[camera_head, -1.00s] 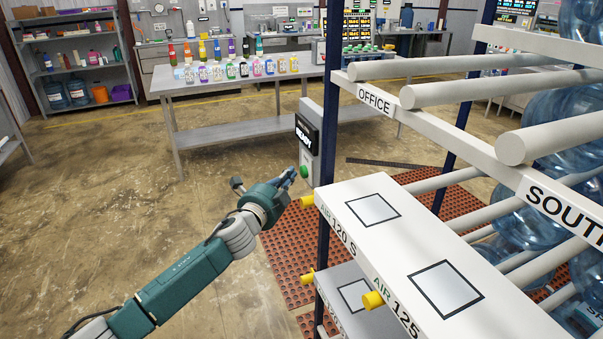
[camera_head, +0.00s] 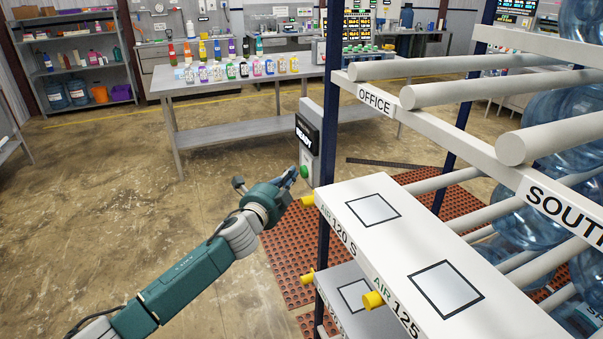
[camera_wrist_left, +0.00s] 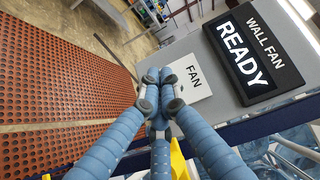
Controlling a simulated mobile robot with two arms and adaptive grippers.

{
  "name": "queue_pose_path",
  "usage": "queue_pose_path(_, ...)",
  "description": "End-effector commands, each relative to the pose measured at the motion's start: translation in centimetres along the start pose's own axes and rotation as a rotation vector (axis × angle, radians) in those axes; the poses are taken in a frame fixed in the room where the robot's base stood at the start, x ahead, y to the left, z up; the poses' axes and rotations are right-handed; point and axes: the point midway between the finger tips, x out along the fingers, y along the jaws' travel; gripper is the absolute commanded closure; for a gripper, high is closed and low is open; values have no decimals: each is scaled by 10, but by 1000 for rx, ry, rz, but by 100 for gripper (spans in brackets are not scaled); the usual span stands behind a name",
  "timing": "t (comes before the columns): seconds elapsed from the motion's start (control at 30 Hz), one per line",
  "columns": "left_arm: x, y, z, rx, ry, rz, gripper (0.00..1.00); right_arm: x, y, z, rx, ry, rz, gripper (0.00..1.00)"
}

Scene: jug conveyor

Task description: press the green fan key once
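The green fan key (camera_head: 304,172) sits on the lower front of a grey control box (camera_head: 309,150) on the rack post. The box's black display (camera_wrist_left: 253,50) reads "WALL FAN READY" in the left wrist view. My left gripper (camera_head: 293,173) is just left of the key in the head view, its fingertips at or very near it; I cannot tell whether they touch. In the left wrist view the gripper's fingers (camera_wrist_left: 159,78) are drawn together, empty, in front of the white FAN label (camera_wrist_left: 190,84). They hide the key there. My right gripper is not in view.
A white rack shelf (camera_head: 385,225) with yellow knobs (camera_head: 307,202) stands right of the gripper, with rollers and water jugs (camera_head: 530,220) behind. A red perforated mat (camera_head: 285,255) lies below. A table (camera_head: 190,88) with bottles stands behind. The floor at left is clear.

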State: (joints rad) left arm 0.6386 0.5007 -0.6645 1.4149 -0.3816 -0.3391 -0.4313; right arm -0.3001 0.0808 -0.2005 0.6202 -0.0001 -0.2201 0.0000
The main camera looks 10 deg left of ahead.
Motion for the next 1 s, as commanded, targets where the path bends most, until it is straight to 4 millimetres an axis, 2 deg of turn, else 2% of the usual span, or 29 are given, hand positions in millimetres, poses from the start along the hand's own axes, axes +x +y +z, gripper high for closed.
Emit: queue_pose_path(1.0,7,0,-7,1,0,0,100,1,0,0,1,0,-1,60)
